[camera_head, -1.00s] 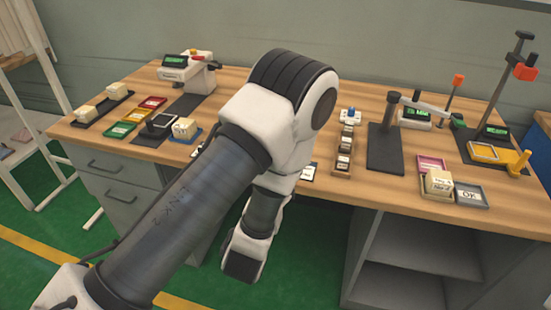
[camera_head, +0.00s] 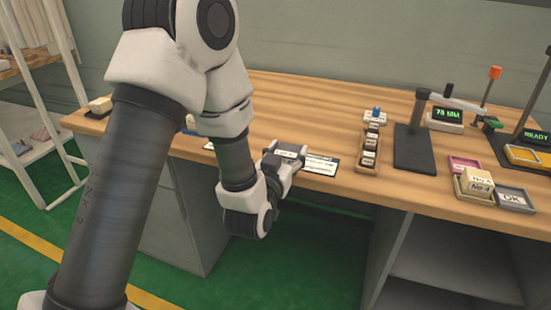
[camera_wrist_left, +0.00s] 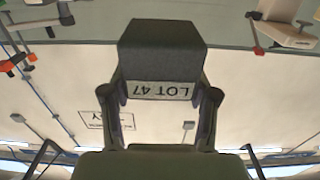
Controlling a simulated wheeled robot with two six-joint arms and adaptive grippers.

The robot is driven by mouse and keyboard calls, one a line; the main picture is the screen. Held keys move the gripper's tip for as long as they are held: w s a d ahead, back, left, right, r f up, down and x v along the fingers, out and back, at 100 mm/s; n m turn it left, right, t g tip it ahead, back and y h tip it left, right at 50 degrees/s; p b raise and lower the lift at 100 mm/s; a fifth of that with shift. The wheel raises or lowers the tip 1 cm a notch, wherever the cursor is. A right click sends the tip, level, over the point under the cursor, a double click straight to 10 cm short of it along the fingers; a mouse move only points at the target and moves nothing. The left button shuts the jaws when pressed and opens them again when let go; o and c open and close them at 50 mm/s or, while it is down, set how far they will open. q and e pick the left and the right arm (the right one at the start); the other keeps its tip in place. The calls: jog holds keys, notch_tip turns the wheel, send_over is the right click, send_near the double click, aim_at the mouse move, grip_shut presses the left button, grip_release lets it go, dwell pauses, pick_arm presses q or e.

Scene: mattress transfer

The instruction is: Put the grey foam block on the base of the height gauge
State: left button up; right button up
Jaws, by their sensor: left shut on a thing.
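My left gripper (camera_head: 283,166) is shut on the grey foam block (camera_wrist_left: 162,50). The wrist view shows the dark grey block between the two fingers (camera_wrist_left: 160,112), with a white "LOT 47" label upside down on its near face. In the head view the block (camera_head: 287,151) is small and partly hidden by the gripper, near the front edge of the table. The height gauge (camera_head: 419,105) stands further right, with a dark flat base (camera_head: 414,150), a post and an arm reaching right. The base looks bare. My right gripper is not in view.
A "78 MM" display (camera_head: 446,116) stands behind the gauge. A wooden rack (camera_head: 367,152) of small blocks lies between gripper and gauge. A pink tray (camera_head: 461,163), a labelled cream block (camera_head: 476,184) and an "OK" tray (camera_head: 515,199) lie front right.

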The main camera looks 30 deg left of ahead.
pick_arm(q)
jog(key=w+a, duration=0.1)
jog(key=a, duration=0.1)
jog(key=w+a, duration=0.4)
jog(key=shift+a+f, duration=0.15)
jog(key=shift+f, duration=0.15)
jog(key=f, duration=0.1)
jog(key=w+a+f, duration=0.1)
jog(key=f, duration=0.1)
jog(key=shift+a, duration=0.15)
jog(key=shift+w+f, duration=0.1)
jog(key=shift+f, duration=0.15)
jog(key=shift+r, duration=0.1)
jog(key=shift+f, duration=0.25)
jog(key=o, duration=1.1)
jog(key=shift+o, duration=0.2)
